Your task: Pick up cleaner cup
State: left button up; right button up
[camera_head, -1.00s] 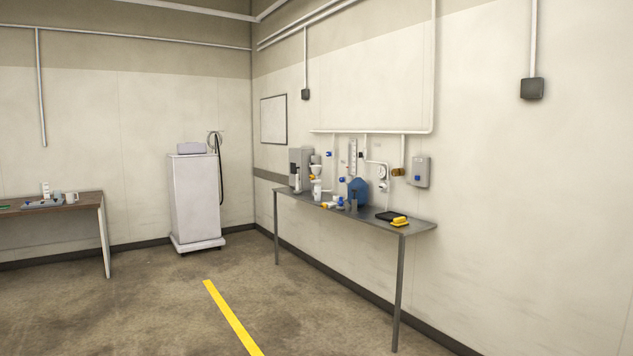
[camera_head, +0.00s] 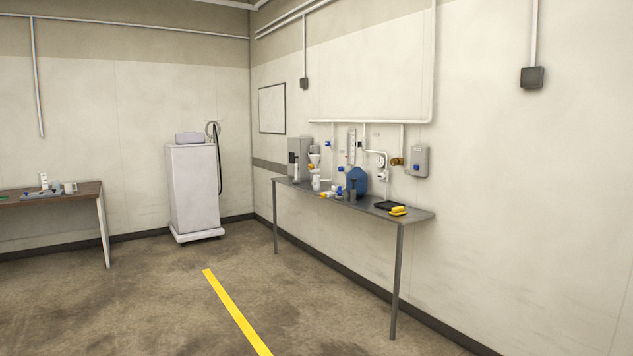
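I cannot tell for sure which item is the cleaner cup. A white container (camera_head: 316,181) stands on the grey wall bench (camera_head: 417,216), below a white funnel-shaped part near a grey machine. A white mug (camera_head: 70,187) stands on the brown table (camera_head: 88,193) at the left edge. Both are small and far away. Neither of my grippers shows in the view.
The bench also bears a grey machine (camera_head: 299,158), a blue round vessel (camera_head: 357,181), a black tray (camera_head: 387,205) and a yellow item (camera_head: 398,211). A white cabinet (camera_head: 194,190) stands in the corner. The floor with the yellow stripe (camera_head: 237,312) is clear.

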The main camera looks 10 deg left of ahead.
aim_at(315, 183)
jog(key=i+j+u, duration=0.1)
jog(key=i+u, duration=0.35)
jog(key=i, duration=3.1)
